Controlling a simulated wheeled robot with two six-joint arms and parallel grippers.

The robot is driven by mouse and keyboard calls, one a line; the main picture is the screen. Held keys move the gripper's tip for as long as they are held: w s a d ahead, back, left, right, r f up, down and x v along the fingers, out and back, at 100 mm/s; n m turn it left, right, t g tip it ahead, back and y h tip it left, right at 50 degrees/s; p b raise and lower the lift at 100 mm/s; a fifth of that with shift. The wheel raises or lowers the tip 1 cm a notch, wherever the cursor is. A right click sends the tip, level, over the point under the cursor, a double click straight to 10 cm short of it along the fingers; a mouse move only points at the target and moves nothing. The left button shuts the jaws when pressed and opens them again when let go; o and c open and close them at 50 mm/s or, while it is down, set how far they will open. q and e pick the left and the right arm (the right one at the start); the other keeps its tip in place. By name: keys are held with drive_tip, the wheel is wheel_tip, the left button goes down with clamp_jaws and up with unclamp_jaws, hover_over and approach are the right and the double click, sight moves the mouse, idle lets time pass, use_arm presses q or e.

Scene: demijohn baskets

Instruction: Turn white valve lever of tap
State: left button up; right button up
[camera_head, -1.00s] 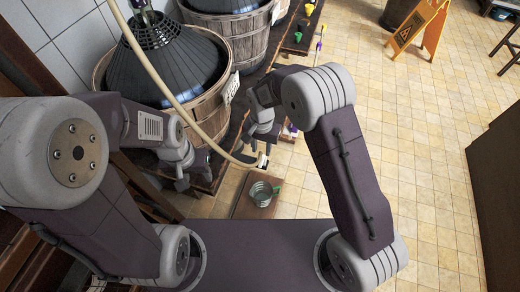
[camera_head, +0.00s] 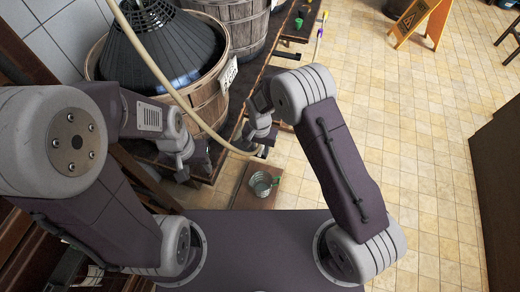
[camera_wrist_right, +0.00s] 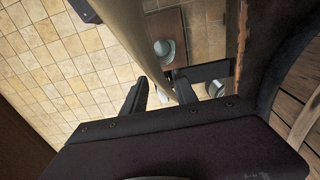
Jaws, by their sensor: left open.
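I cannot clearly make out the tap or its white lever in the head view; the area around the grippers is small and partly hidden. My left gripper (camera_head: 182,170) is open beside the near basket, low by the dark wooden bench. My right gripper (camera_head: 262,140) is close to the lower end of a beige hose (camera_head: 180,92). In the right wrist view, my right gripper (camera_wrist_right: 163,88) has its fingers apart, with the hose (camera_wrist_right: 150,45) running down between or behind them. A small pale piece (camera_wrist_right: 215,88), not clearly identifiable, shows beside the right finger.
A metal bucket (camera_head: 262,183) stands on a low wooden board (camera_head: 241,198) below the right gripper. A demijohn in a wooden basket (camera_head: 208,103) stands on the bench, with another basket (camera_head: 243,30) behind.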

clamp_jaws()
drive_tip(key=shift+d, duration=0.1)
drive_tip(key=n+p, duration=0.2)
drive_tip(key=shift+s+d+r+n, duration=0.15)
drive_tip(key=shift+d+n, duration=0.15)
drive_tip(key=shift+d, duration=0.05)
drive_tip(key=shift+w+d+n+p, duration=0.15)
drive_tip(key=shift+d+n+p, duration=0.4)
drive_tip(key=shift+n, duration=0.95)
drive_tip(key=shift+w+d+n+p, duration=0.25)
drive_tip(key=shift+n+p, duration=0.4)
drive_tip(key=shift+n, duration=0.85)
drive_tip(key=shift+w+d+n+p, duration=0.1)
drive_tip(key=shift+d+n+p, duration=0.45)
drive_tip(key=shift+n, duration=0.95)
